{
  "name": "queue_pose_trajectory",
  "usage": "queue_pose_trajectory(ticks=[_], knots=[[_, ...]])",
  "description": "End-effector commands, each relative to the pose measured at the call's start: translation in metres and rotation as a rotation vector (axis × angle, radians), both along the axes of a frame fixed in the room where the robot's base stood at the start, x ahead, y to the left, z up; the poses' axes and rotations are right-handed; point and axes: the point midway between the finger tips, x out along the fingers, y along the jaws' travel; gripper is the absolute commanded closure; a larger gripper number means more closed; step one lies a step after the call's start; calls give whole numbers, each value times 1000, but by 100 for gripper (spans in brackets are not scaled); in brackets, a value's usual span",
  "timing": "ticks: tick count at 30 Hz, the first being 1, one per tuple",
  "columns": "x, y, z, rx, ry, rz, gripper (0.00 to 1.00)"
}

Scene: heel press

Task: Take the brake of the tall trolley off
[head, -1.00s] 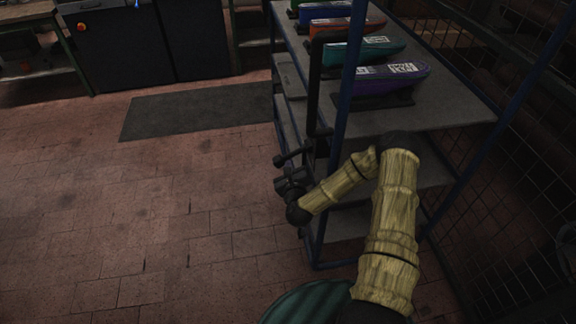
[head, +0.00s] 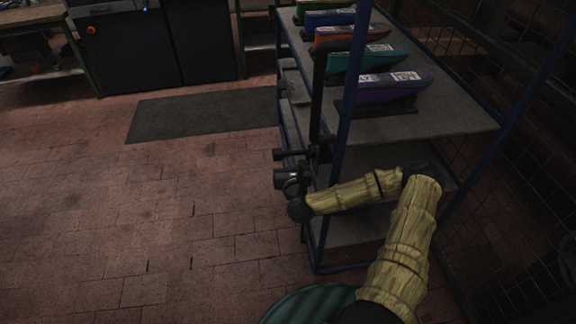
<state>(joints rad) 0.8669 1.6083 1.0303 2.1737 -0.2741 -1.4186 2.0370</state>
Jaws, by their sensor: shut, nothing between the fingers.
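The tall trolley (head: 436,122) has a blue frame and grey shelves and stands right of centre in the head view. A black upright handle (head: 317,95) runs along its near left post. A short dark bar (head: 282,155) sticks out to the left below the handle, now about level. I cannot tell whether it is the brake lever or part of my gripper. My gripper (head: 289,178), dark and small, is at the trolley's left side just under this bar; it is shut with nothing in it. Whether it touches the bar is unclear. The trolley's wheels are not clearly visible.
Several coloured shoe-shaped pieces, among them a purple one (head: 388,88), stand on the top shelf. A wire mesh wall (head: 520,215) closes off the right. A dark mat (head: 200,115) and dark cabinets (head: 125,50) lie beyond. The tiled floor at left is clear.

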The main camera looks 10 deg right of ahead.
Motion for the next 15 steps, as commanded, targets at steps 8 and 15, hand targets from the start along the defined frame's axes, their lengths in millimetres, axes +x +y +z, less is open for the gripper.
queue_pose_trajectory(ticks=[8,15], knots=[[0,-1,25,255,-23,-4,100],[0,-3,38,408,-35,-2,100]])
